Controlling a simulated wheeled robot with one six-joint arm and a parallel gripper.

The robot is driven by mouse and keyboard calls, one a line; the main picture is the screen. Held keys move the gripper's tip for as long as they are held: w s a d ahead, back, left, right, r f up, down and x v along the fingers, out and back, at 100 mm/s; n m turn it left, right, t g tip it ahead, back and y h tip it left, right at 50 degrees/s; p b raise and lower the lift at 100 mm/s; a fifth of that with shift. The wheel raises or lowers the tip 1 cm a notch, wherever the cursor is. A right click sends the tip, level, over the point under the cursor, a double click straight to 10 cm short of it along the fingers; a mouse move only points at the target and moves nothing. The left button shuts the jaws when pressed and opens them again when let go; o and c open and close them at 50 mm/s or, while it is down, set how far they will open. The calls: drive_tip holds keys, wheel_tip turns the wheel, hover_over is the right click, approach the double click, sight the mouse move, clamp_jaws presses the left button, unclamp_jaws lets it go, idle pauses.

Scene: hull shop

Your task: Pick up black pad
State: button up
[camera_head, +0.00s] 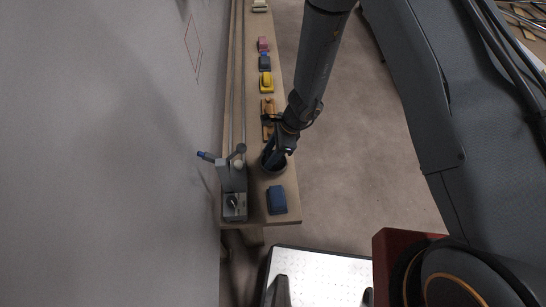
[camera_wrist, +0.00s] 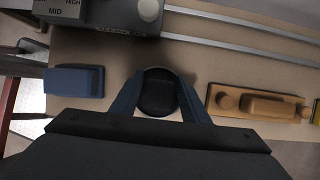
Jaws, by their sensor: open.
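The black pad (camera_wrist: 158,92) is a round, dark piece on the wooden bench, seen in the wrist view between my two fingers. My gripper (camera_wrist: 160,100) is open, with one blue-grey finger on each side of the pad. I cannot tell whether the fingers touch it. In the head view my gripper (camera_head: 275,160) points down over the near part of the bench, and a dark round rim (camera_head: 274,170) shows around and below the fingertips.
A blue block (camera_head: 277,200) lies at the bench's near end. A grey machine with a dial (camera_head: 235,205) stands at left on rails. A wooden block with a handle (camera_head: 268,118) and yellow (camera_head: 266,82), dark blue (camera_head: 265,62) and pink (camera_head: 263,44) blocks line the bench (camera_head: 285,215) beyond.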

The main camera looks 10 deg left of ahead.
sight(270, 155)
drive_tip(key=shift+a+f, duration=0.1)
drive_tip(key=shift+f, duration=0.05)
drive_tip(key=c, duration=0.7)
drive_tip(key=shift+o, duration=0.2)
drive_tip(key=shift+c, duration=0.6)
wheel_tip(270, 155, up, 10)
drive_tip(key=shift+r+b, duration=0.1)
drive_tip(key=shift+b, duration=0.5)
